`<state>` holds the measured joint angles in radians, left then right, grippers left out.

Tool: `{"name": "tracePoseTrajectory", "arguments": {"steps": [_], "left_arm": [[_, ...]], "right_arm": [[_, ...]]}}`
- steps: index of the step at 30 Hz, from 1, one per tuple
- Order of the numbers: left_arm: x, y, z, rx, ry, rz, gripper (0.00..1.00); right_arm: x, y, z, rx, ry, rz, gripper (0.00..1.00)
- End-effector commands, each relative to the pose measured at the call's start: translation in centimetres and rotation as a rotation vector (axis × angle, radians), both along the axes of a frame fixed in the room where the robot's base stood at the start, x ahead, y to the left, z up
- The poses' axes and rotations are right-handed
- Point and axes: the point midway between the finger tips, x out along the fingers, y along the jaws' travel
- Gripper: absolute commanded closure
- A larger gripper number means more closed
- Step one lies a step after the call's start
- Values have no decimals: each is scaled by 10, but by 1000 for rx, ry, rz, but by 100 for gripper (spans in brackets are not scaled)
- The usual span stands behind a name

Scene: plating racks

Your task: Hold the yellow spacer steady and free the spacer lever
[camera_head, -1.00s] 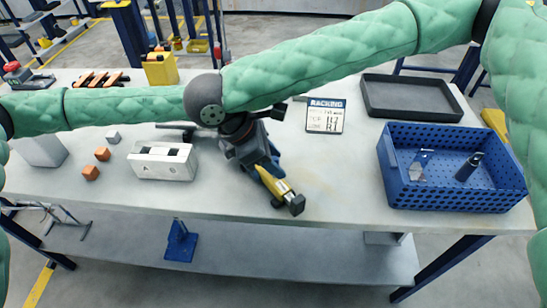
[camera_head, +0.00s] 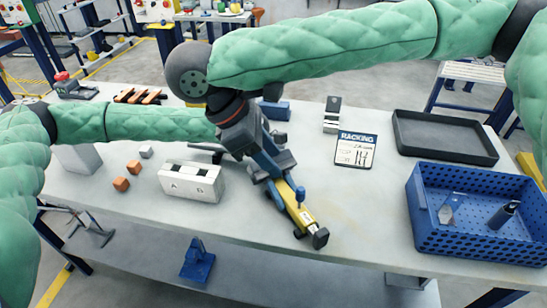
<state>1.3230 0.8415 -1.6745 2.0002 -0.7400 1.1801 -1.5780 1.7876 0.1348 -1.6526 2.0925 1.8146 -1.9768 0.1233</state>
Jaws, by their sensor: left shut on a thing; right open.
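The yellow spacer (camera_head: 292,204) lies slanted over the front middle of the table, with a dark block at its lower end. My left gripper (camera_head: 279,187) is shut on its upper part; its hand is largely hidden behind my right wrist. My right gripper (camera_head: 262,163) is open just above, over the upper end of the spacer. The two hands overlap, so contact between the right fingers and the spacer is unclear. A small blue piece (camera_head: 300,194), perhaps the spacer lever, shows at the spacer's right side.
A racking card (camera_head: 356,150), a dark tray (camera_head: 445,138) and a blue perforated crate (camera_head: 480,245) are to the right. The table between spacer and crate is clear.

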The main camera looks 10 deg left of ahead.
Motion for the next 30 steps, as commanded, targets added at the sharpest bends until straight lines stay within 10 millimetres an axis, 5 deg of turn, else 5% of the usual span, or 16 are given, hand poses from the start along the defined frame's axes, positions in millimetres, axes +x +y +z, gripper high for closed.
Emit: {"name": "tracePoseTrajectory", "arguments": {"steps": [7, 8, 12, 23, 30], "left_arm": [[0, 0, 0, 0, 0, 0, 100], [0, 0, 0, 0, 0, 0, 67], [0, 0, 0, 0, 0, 0, 46], [4, 3, 2, -1, -1, 2, 46], [28, 23, 19, -1, 0, 3, 46]], "right_arm": [[0, 0, 0, 0, 0, 0, 58], [0, 0, 0, 0, 0, 0, 58], [0, 0, 0, 0, 0, 0, 58], [0, 0, 0, 0, 0, 0, 58], [0, 0, 0, 0, 0, 0, 58]]}}
